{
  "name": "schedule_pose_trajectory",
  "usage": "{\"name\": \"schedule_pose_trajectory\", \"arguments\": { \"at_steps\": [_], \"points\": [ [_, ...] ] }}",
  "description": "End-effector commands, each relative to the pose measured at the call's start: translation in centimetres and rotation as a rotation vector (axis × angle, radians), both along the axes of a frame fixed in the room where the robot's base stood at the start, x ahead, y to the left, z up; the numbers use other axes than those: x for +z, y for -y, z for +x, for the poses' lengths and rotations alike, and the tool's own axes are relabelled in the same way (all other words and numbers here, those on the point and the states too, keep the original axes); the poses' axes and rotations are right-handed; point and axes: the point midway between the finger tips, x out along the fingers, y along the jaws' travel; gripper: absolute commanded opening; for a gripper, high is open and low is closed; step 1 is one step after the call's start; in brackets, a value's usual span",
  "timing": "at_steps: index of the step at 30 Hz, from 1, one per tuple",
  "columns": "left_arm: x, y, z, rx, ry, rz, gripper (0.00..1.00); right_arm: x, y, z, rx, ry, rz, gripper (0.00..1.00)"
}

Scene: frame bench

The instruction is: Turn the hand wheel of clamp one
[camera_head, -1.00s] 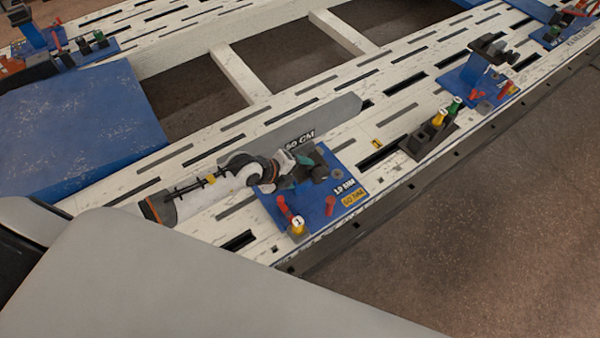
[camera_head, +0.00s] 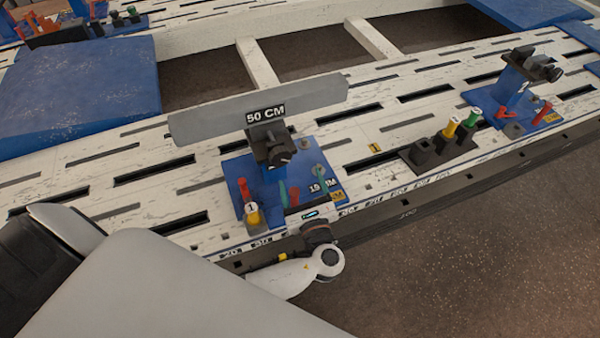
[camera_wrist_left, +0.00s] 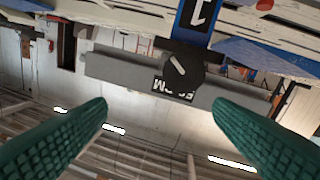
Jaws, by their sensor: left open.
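Clamp one is a blue post with a black head (camera_head: 268,138) on a blue base plate (camera_head: 232,172), holding a grey board marked 50 CM (camera_head: 205,122). Its dark hand wheel (camera_head: 283,154) faces the bench's front edge. In the left wrist view, the black hand wheel (camera_wrist_left: 183,70) with a pale mark shows upside down beneath the blue post marked 1 (camera_wrist_left: 198,14). My left gripper (camera_head: 302,198) is open, in front of and below the wheel. Its green fingers are apart, nothing between them, and not touching the wheel. My right gripper is not in view.
Red pegs (camera_head: 244,189) and a yellow knob marked 1 (camera_head: 252,214) stand on the plate near my gripper. A black block with yellow and green knobs (camera_head: 425,152) and another clamp (camera_head: 520,72) stand to the right. Open floor (camera_head: 480,250) lies before the bench.

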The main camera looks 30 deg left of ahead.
Motion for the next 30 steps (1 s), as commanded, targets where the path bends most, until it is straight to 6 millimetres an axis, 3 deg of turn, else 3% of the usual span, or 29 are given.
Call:
{"name": "schedule_pose_trajectory", "arguments": {
  "at_steps": [2,7,21,30],
  "points": [
    [-1.5,-0.4,-1.1,0.071,-0.075,0.027,0.76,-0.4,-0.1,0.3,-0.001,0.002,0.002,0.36],
    [-1.9,-1.2,-1.5,0.121,-0.133,0.051,0.76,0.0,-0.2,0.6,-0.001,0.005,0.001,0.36],
    [-1.8,-7.7,4.1,0.119,-0.129,0.053,0.76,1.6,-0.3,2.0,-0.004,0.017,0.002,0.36],
    [-1.8,-9.7,5.8,0.117,-0.131,0.051,0.76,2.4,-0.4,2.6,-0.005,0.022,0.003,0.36]
  ]
}}
